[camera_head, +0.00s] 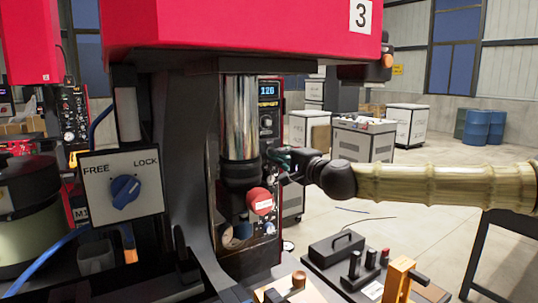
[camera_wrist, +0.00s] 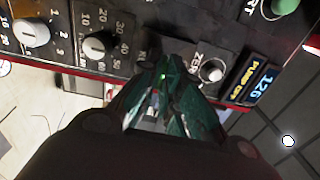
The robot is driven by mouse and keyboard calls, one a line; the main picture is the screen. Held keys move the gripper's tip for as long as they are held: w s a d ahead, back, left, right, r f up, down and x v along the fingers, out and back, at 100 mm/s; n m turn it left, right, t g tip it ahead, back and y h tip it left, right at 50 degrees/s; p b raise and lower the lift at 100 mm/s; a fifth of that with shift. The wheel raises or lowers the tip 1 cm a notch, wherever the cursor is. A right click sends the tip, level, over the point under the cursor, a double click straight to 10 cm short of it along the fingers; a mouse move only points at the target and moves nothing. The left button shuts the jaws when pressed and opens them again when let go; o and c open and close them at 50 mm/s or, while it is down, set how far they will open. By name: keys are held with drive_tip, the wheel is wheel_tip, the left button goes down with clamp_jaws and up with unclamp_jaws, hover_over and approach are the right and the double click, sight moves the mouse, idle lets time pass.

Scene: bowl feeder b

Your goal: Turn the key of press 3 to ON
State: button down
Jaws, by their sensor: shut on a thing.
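Press 3 (camera_head: 240,28) is the red-headed machine with a "3" plate in the head view. Its dark control panel (camera_head: 267,105) has a lit display reading 126. My gripper (camera_head: 280,160) reaches in from the right and is at this panel, below the display.
In the head view a red button (camera_head: 260,199) is below my gripper, and a blue FREE/LOCK knob (camera_head: 125,190) is left.

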drive_tip(key=c, duration=1.5)
unclamp_jaws()
drive_tip(key=shift+a+f, duration=0.1)
drive_tip(key=v, duration=0.7)
drive_tip(key=shift+b, duration=0.4)
